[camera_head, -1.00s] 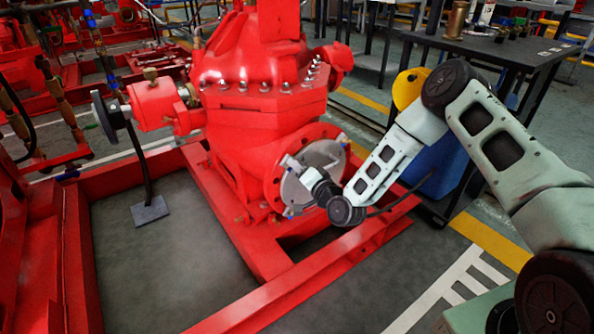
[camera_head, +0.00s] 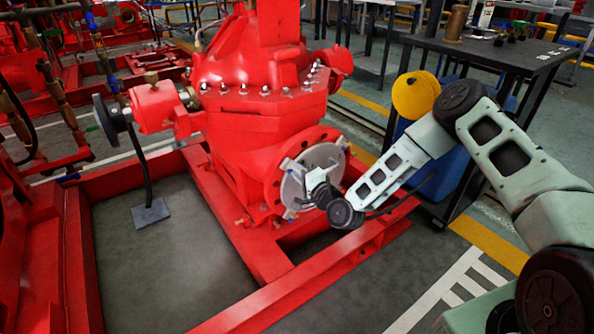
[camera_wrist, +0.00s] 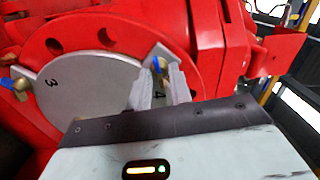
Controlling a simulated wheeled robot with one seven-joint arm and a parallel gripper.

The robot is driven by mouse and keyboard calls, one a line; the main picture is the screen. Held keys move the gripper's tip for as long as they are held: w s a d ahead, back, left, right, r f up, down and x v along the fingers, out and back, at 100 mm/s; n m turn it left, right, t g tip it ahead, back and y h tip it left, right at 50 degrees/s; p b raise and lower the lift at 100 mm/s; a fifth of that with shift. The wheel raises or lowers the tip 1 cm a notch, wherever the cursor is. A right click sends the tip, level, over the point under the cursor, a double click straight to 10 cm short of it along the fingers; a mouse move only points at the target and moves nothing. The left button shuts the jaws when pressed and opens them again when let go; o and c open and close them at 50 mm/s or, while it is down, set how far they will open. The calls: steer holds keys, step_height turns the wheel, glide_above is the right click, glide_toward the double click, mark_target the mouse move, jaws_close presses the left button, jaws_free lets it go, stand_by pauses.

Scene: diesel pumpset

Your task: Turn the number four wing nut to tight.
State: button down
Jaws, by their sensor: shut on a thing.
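A round grey cover plate (camera_head: 322,157) sits on the red flange of the pump, with wing nuts around its rim. In the wrist view the plate (camera_wrist: 90,85) bears the numerals 3 and 4. The number four wing nut (camera_wrist: 157,64) is brass-coloured with a blue part, at the plate's upper right edge. My gripper (camera_wrist: 164,78) has its two grey fingers shut on this nut, with the numeral 4 partly visible between them. The fingers hide part of the nut. In the head view my gripper (camera_head: 318,184) is in front of the plate, and the nut's details are too small to tell.
Another wing nut (camera_wrist: 20,85) with a blue part is at the plate's left edge, by the 3. The red base frame (camera_head: 300,290) runs below the flange. A dark table (camera_head: 490,50) and a blue bin (camera_head: 440,175) stand behind my arm.

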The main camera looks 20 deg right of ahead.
steer(key=c, duration=1.6)
jaws_free()
steer(key=p+v, duration=0.3)
steer(key=v, duration=1.4)
steer(key=shift+s+p, duration=0.2)
steer(key=shift+p, duration=0.2)
steer(key=shift+d, duration=0.1)
